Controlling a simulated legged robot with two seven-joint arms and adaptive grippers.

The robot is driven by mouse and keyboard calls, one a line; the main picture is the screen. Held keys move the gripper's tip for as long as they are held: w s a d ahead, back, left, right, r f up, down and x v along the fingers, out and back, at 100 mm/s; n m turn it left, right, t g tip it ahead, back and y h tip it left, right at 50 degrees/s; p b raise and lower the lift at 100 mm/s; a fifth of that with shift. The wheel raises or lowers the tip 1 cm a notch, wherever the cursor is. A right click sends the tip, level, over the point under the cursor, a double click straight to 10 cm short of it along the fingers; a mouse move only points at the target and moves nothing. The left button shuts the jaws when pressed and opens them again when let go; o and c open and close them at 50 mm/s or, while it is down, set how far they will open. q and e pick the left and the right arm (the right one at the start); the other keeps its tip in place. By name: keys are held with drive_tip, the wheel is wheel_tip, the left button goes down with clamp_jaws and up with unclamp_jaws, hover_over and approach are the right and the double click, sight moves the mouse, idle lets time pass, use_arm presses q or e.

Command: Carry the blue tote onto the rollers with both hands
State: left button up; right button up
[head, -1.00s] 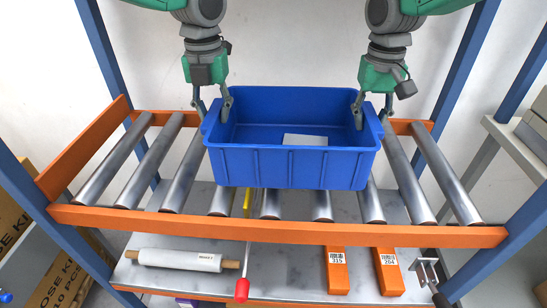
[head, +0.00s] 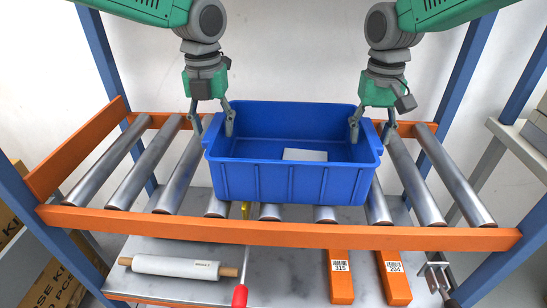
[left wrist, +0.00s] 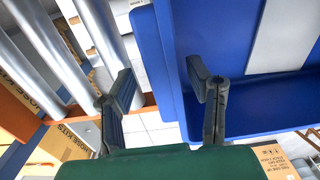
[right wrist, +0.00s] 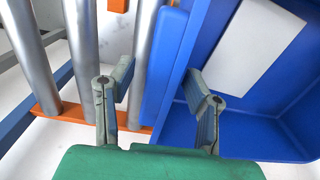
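The blue tote (head: 290,182) is over the middle of the rollers (head: 432,175), level, and looks to rest on them, though its underside is hidden. A pale flat patch (head: 305,155) shows inside it. My left gripper (head: 213,127) straddles the tote's left wall, one finger outside and one inside. In the left wrist view its fingers (left wrist: 160,88) stand apart with the rim between them. My right gripper (head: 371,132) straddles the right wall the same way. In the right wrist view its fingers (right wrist: 157,85) are spread around the rim.
An orange beam (head: 120,220) edges the rollers in front, and an orange side rail (head: 75,150) closes the left. Bare rollers lie on both sides of the tote. A lower shelf holds a white roll (head: 176,267) and orange bars (head: 341,280). Blue posts (head: 470,70) flank the frame.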

drive_tip(key=shift+a, duration=0.1)
use_arm(q)
wheel_tip(320, 180, up, 12)
use_arm(e)
wheel_tip(320, 180, up, 12)
idle(0.7)
use_arm(q)
drive_tip(key=shift+f, duration=0.1)
use_arm(e)
drive_tip(key=shift+a+f, duration=0.1)
drive_tip(key=shift+f, duration=0.05)
